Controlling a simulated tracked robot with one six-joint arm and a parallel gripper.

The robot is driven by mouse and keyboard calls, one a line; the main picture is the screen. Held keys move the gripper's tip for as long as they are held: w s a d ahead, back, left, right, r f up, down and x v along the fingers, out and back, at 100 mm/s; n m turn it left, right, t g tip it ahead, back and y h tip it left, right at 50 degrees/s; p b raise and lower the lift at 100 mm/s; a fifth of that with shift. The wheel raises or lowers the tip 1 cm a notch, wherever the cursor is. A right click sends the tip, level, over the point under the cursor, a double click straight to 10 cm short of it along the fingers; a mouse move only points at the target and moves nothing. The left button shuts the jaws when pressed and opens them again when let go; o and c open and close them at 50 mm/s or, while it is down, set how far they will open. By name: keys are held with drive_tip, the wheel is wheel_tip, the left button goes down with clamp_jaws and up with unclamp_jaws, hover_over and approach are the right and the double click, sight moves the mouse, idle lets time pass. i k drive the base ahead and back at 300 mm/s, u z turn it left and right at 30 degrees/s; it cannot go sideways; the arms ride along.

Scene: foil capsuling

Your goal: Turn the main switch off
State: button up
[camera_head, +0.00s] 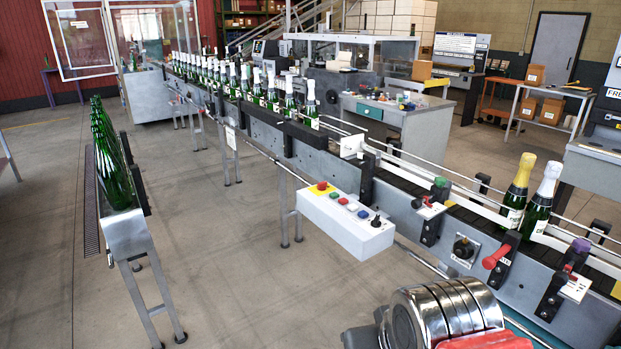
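No switch carries a label that I can read as the main switch. A white control box (345,222) on the conveyor's near side has a red button on yellow (322,186), small blue and red buttons, and a black rotary knob (376,220) at its right end. Further right, a larger black rotary knob (464,248) sits on a light plate on the conveyor side. To its right is a red-handled lever (497,256) on a black bracket. The switch positions are too small to tell. My gripper's fingers are not in view.
The conveyor (270,130) runs from back left to front right. It carries green bottles, including one gold-topped (519,190) and one white-topped (543,200) at right. A narrow bottle rack (125,231) stands at left. Open floor lies between rack and conveyor.

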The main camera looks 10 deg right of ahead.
sight(321, 186)
drive_tip(key=u, duration=0.4)
drive_tip(key=i, duration=0.75)
drive_tip(key=u, duration=0.45)
drive_tip(key=i, duration=1.45)
drive_tip(key=z, duration=0.7)
drive_tip(key=i, duration=0.9)
drive_tip(key=z, duration=0.55)
